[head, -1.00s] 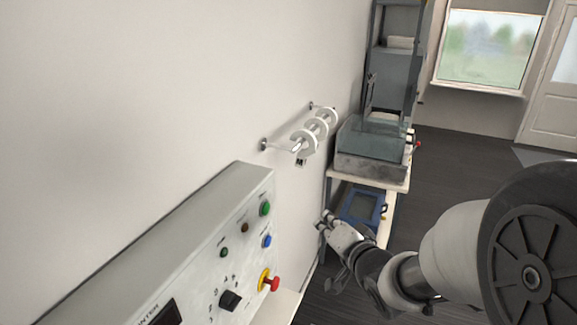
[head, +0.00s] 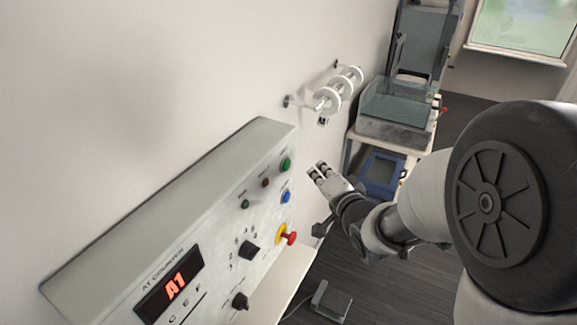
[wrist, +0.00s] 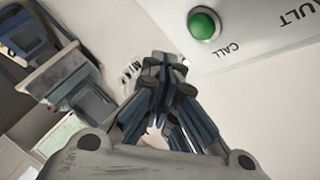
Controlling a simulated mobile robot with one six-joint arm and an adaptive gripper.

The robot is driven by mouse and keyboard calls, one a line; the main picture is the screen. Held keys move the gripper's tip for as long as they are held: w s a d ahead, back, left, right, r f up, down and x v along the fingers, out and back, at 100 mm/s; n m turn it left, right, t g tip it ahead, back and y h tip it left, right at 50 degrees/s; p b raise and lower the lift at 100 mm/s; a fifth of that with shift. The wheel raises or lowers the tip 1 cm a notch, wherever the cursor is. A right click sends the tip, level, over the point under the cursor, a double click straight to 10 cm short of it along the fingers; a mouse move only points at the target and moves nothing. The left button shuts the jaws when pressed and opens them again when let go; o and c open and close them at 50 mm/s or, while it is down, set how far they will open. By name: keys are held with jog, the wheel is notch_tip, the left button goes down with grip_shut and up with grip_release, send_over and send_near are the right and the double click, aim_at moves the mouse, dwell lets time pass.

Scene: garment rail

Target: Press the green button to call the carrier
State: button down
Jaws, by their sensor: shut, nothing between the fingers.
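The green button (head: 286,164) is at the upper right end of the grey control panel (head: 150,212) on the wall, above a blue button (head: 285,196). In the wrist view the green button (wrist: 203,24) is large, with the word CALL beside it. My gripper (head: 318,171) is shut and empty, a short way to the right of the green button in the head view. In the wrist view my gripper (wrist: 163,58) has its fingertips together, below and left of the button and apart from it.
The panel also bears a red stop knob (head: 291,238), a black selector (head: 249,249) and a lit display reading A1 (head: 172,285). A wall rail with white rings (head: 330,98) is beyond.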

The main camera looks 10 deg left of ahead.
aim_at(286, 165)
jog(key=shift+w+a+b, duration=0.2)
jog(key=shift+w+a, duration=0.15)
jog(key=shift+a, duration=0.55)
jog(key=shift+w+a+b, duration=0.2)
jog(key=shift+w+a, duration=0.1)
jog(key=shift+a, duration=0.55)
jog(key=shift+a, duration=0.1)
jog(key=shift+w+a+b, duration=0.15)
jog(key=shift+a+b, duration=0.15)
